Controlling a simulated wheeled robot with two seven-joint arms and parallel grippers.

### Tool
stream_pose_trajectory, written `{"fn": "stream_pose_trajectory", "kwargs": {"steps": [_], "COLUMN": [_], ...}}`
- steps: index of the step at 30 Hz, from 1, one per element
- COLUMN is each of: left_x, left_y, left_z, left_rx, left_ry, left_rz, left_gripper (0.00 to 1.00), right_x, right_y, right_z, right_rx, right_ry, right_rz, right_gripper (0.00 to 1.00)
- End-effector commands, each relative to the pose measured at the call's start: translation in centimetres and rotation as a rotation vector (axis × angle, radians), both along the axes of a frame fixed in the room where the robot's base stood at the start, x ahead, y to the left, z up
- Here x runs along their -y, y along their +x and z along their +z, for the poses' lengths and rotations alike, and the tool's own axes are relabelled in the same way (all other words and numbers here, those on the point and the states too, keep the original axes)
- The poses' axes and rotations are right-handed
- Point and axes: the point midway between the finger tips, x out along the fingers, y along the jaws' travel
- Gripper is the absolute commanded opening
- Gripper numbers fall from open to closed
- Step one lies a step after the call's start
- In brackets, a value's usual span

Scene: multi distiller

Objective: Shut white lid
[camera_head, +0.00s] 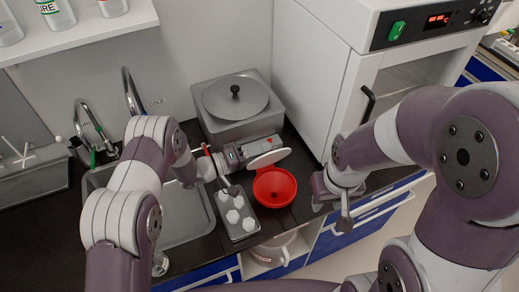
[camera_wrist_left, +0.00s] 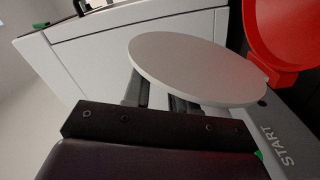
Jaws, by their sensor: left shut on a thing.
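The white lid (camera_head: 269,158) is a flat round disc, seen tilted at the tip of my left gripper (camera_head: 243,153). It fills the middle of the left wrist view (camera_wrist_left: 195,70), where the dark fingers of my left gripper (camera_wrist_left: 165,98) reach its near underside. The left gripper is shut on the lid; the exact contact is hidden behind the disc. A red funnel-like bowl (camera_head: 274,187) is just in front of the lid, and also shows at the upper right in the left wrist view (camera_wrist_left: 285,35). My right gripper (camera_head: 345,218) hangs to the right, apart from the lid; its jaws are unclear.
A grey tray with white knobs (camera_head: 238,226) stands left of the red bowl. A steel bath with a round cover (camera_head: 236,97) is behind. A white cabinet (camera_head: 340,80) stands at the back right, and a sink (camera_head: 190,215) is at left.

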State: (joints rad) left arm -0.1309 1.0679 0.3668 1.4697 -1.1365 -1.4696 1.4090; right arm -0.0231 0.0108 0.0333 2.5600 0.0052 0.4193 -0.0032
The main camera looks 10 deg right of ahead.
Motion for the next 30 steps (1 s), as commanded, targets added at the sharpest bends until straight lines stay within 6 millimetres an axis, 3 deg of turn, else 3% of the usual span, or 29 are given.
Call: {"fn": "stream_pose_trajectory", "kwargs": {"steps": [2, 3, 5, 6, 14, 17, 24, 30], "left_x": [0.0, 0.0, 0.0, 0.0, -0.1, -1.2, -7.2, -11.0], "left_y": [0.0, 0.0, 0.0, 0.0, 0.0, -0.2, -2.2, -3.5], "left_z": [0.0, 0.0, 0.0, 0.0, 0.0, -0.2, -0.5, -0.3], "left_rx": [-0.001, -0.001, -0.001, -0.001, -0.001, -0.001, -0.001, -0.001], "left_ry": [0.0, 0.0, 0.0, 0.0, 0.0, 0.0, 0.001, 0.0], "left_rz": [-0.001, -0.001, -0.001, -0.001, 0.0, 0.002, 0.006, 0.001], "left_gripper": [0.0, 0.3, 0.49, 0.52, 0.52, 0.52, 0.52, 0.52], "right_x": [0.0, 0.0, 0.0, 0.0, 0.0, 0.0, 0.0, 0.0], "right_y": [0.0, 0.0, 0.0, 0.0, 0.0, 0.0, 0.0, 0.0], "right_z": [0.0, 0.0, 0.0, 0.0, -0.1, -0.6, -2.8, -3.7], "right_rx": [0.0, 0.0, 0.0, 0.0, 0.0, 0.0, 0.0, 0.0], "right_ry": [0.0, 0.0, 0.0, 0.0, 0.0, 0.0, 0.0, 0.0], "right_rz": [0.0, 0.0, 0.0, 0.0, 0.0, 0.0, 0.0, 0.0], "right_gripper": [0.39, 0.39, 0.39, 0.39, 0.39, 0.39, 0.39, 0.39]}}
